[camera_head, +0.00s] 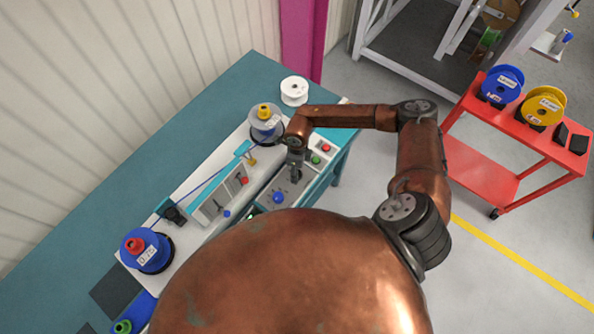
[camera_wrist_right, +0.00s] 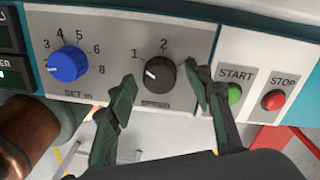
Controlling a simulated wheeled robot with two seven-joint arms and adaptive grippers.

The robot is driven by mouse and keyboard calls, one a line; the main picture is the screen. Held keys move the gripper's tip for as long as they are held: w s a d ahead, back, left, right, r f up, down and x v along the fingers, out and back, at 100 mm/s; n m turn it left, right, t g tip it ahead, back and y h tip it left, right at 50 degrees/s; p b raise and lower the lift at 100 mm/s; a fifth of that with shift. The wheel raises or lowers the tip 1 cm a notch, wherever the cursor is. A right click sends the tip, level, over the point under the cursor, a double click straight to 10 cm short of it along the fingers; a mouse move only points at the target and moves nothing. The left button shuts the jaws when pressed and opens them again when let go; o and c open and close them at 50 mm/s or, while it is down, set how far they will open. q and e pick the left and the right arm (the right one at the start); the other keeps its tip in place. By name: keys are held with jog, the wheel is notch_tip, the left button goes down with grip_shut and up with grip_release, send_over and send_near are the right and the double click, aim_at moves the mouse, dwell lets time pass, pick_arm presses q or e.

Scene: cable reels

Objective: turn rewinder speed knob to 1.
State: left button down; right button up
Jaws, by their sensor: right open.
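The black speed knob (camera_wrist_right: 160,75) sits on the grey panel above the printed word SPEED in the right wrist view. In the head view my right gripper (camera_head: 295,174) is over the rewinder panel (camera_head: 263,207) and hides the knob. My left gripper is not in view.
A blue knob (camera_wrist_right: 68,64) marked SET is left of the speed knob. The green START button (camera_wrist_right: 234,93) is close beside the right finger, with the red STOP button (camera_wrist_right: 273,100) beyond. Reels stand on the bench and on a red cart (camera_head: 480,172).

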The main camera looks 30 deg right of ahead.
jog(key=shift+r, duration=0.1)
notch_tip(320, 180, up, 12)
jog(key=shift+w+d, duration=0.15)
dwell(0.3)
dwell(0.5)
